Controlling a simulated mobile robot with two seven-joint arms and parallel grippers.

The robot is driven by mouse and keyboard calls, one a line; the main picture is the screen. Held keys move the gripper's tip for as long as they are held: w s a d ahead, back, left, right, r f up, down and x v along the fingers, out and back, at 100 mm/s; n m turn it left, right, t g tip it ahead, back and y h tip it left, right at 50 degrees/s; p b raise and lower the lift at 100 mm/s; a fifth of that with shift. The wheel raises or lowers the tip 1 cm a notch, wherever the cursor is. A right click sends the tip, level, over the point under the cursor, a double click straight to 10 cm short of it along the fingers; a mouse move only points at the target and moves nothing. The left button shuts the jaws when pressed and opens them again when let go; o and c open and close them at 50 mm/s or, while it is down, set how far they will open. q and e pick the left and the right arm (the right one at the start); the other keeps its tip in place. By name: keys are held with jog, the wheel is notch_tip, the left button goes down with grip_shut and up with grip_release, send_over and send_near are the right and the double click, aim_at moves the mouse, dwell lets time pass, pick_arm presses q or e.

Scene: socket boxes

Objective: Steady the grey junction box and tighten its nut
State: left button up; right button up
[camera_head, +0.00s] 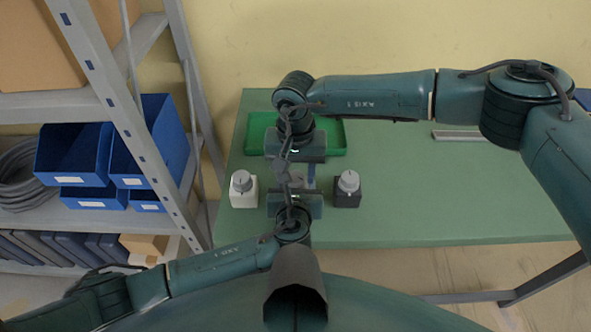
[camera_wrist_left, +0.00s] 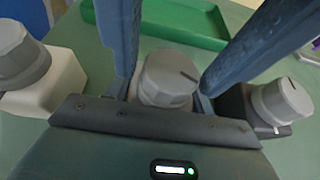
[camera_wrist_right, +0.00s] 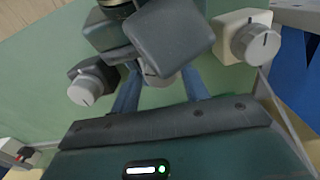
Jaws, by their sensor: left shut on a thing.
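The grey junction box stands in the middle of the row, mostly hidden by my grippers in the head view. Its round grey nut (camera_wrist_left: 168,79) shows clearly in the left wrist view and partly in the right wrist view (camera_wrist_right: 158,77). My left gripper (camera_head: 296,189) is low at the near side, shut on the grey box; its fingers are largely hidden. My right gripper (camera_head: 297,172) reaches in from the far side. Its fingers are apart, one on each side of the nut, apparently without gripping it.
A white box (camera_head: 244,199) with a grey knob stands left, a black box (camera_head: 347,197) with a similar knob right. A green tray (camera_head: 335,137) lies behind on the green table (camera_head: 440,205). A shelf with blue bins (camera_head: 75,157) stands left. The table's right side is mostly clear.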

jog(key=c, duration=0.7)
jog(key=shift+m, duration=2.2)
jog(key=o, duration=1)
jog(key=shift+o, duration=0.2)
jog(key=shift+n, duration=0.3)
